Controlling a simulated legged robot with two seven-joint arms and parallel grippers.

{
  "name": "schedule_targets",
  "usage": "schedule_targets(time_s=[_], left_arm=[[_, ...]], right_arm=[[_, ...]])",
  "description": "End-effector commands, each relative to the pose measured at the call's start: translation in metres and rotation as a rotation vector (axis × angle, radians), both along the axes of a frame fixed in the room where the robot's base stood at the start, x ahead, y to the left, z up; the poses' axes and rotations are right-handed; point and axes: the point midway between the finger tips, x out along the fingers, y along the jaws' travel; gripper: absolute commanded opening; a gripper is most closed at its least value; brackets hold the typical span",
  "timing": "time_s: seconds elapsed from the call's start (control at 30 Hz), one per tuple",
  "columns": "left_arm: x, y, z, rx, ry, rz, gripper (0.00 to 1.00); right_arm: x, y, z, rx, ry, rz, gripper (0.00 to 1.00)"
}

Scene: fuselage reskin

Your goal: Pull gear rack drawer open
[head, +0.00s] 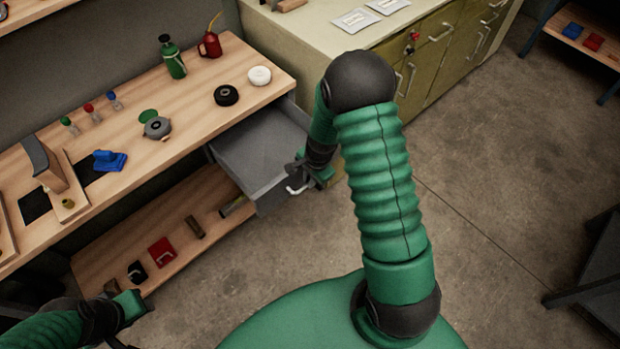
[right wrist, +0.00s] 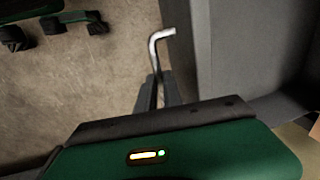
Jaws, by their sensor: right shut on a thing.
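The grey drawer (head: 258,150) under the right end of the wooden workbench is pulled out, and its tray looks empty. My right gripper (head: 301,182) is at the drawer's front, shut on the pale metal drawer handle (head: 296,190).
The workbench (head: 185,130) holds a green bottle (head: 172,58), a red oil can (head: 209,44), tape rolls and small tools. A lower shelf (head: 120,255) lies below. A green cabinet (head: 430,60) stands right of the drawer.

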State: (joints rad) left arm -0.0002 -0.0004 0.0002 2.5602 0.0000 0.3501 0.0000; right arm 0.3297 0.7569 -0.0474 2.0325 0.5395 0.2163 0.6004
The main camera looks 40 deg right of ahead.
Motion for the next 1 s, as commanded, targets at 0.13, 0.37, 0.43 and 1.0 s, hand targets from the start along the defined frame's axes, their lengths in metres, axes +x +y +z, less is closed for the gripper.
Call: schedule_targets(time_s=[0.13,0.37,0.43,1.0], left_arm=[[0.0002,0.0002,0.0011,0.000,0.000,0.001,0.36],[0.0002,0.0001,0.0011,0.000,0.000,0.000,0.36],[0.0002,0.0001,0.0010,0.000,0.000,0.000,0.36],[0.0001,0.0001,0.0023,0.000,0.000,0.000,0.36]], right_arm=[[0.0017,-0.0023,0.0013,-0.003,-0.005,-0.002,0.00],[0.0009,-0.0011,0.0010,0.000,-0.004,-0.001,0.00],[0.0008,-0.0011,0.0008,-0.001,-0.003,-0.001,0.00],[0.0000,0.0000,0.0049,0.001,-0.003,0.000,0.33]])
